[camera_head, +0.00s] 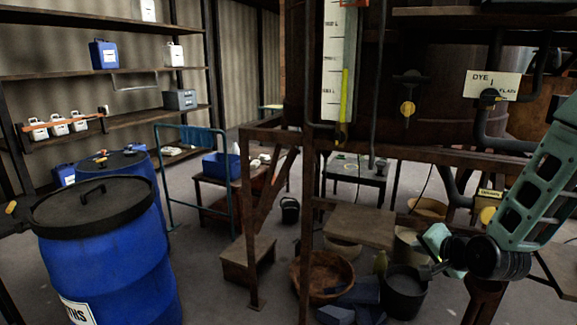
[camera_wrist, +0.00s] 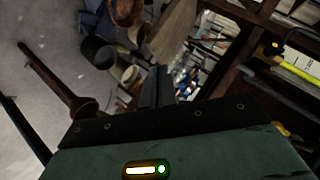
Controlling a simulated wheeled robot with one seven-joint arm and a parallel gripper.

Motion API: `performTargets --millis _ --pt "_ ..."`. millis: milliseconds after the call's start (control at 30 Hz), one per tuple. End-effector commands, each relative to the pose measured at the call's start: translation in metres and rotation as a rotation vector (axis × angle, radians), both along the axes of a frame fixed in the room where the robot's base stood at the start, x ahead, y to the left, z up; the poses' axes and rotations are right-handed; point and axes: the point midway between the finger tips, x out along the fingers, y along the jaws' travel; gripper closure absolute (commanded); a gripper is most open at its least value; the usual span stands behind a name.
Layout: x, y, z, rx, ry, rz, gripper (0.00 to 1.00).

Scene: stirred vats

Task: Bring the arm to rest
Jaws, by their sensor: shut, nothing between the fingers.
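My arm comes in from the right edge in the head view as a green, slotted link that bends down to a dark wrist. My gripper (camera_head: 428,271) points left, above the dark bucket on the floor. In the wrist view, the dark fingers of my gripper (camera_wrist: 157,85) stand together in the middle, shut with nothing held. A green housing with a lit white and green indicator fills the bottom of that view. The arm hangs in front of the timber frame (camera_head: 306,210).
A blue drum (camera_head: 110,255) with a black lid stands at the left. A wicker basket (camera_head: 322,272), a dark bucket (camera_head: 404,295) and a wooden step (camera_head: 360,224) crowd the floor near my gripper.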

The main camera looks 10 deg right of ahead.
Motion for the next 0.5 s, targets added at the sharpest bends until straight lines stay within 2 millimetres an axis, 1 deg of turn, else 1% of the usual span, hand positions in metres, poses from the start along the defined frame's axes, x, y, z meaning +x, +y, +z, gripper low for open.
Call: performTargets --millis 33,67,100,133,167,200,267,300,367,400,467,500 --pt "-0.005 0.034 0.006 -0.067 0.056 0.106 1.00" --pt "-0.011 0.052 0.007 -0.108 0.095 0.167 1.00" --pt "-0.021 0.074 0.008 -0.163 0.147 0.248 1.00" --pt "-0.029 0.091 0.010 -0.203 0.184 0.310 1.00" --pt "-0.039 0.106 0.011 -0.243 0.219 0.371 1.00" --pt "-0.053 0.126 0.014 -0.297 0.264 0.454 1.00" --pt "-0.077 0.153 0.019 -0.375 0.328 0.581 1.00" --pt "-0.095 0.169 0.023 -0.425 0.368 0.664 1.00" --pt "-0.125 0.191 0.029 -0.500 0.426 0.794 1.00" --pt "-0.146 0.203 0.034 -0.548 0.460 0.880 1.00" --pt "-0.179 0.218 0.042 -0.615 0.510 1.005 1.00" --pt "-0.199 0.225 0.047 -0.656 0.540 1.084 1.00"
